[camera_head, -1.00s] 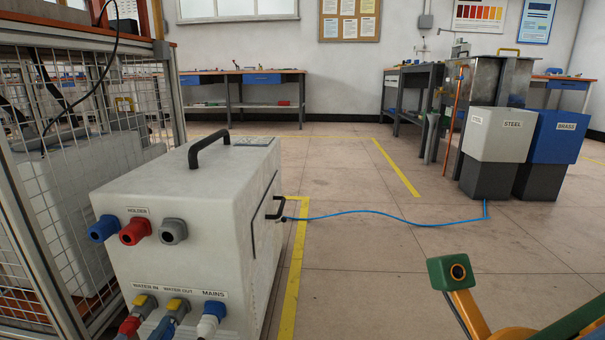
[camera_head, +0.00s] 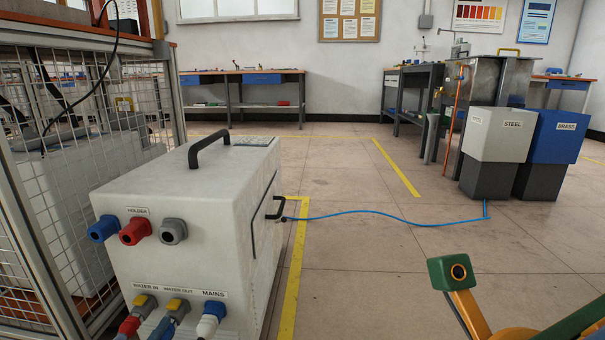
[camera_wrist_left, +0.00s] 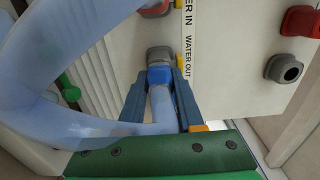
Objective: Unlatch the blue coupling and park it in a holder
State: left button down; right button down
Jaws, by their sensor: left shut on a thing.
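The blue coupling (camera_wrist_left: 160,76) is at the grey WATER OUT socket (camera_wrist_left: 158,54). It appears to touch the socket; I cannot tell whether it is latched. My left gripper (camera_wrist_left: 160,88) is shut on it, one dark blue finger on each side. A pale blue hose runs from the coupling toward my wrist camera. In the head view the coupling (camera_head: 162,328) shows at the bottom edge, below a yellow-topped grey socket (camera_head: 177,306). Above it are the HOLDER sockets: blue (camera_head: 103,228), red (camera_head: 135,231) and grey (camera_head: 173,231), all empty.
The red coupling (camera_head: 130,325) sits at WATER IN on the left, and the blue-and-white MAINS plug (camera_head: 211,318) on the right. The pale cabinet (camera_head: 240,210) carries all the sockets. A wire-mesh fence (camera_head: 85,190) stands close on its left.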

pick_arm(q)
jog(key=s+p, duration=0.3)
jog(key=s, duration=0.3)
jog(key=shift+a+p, duration=0.25)
jog(key=shift+p, duration=0.1)
dwell(0.9)
dwell(0.3)
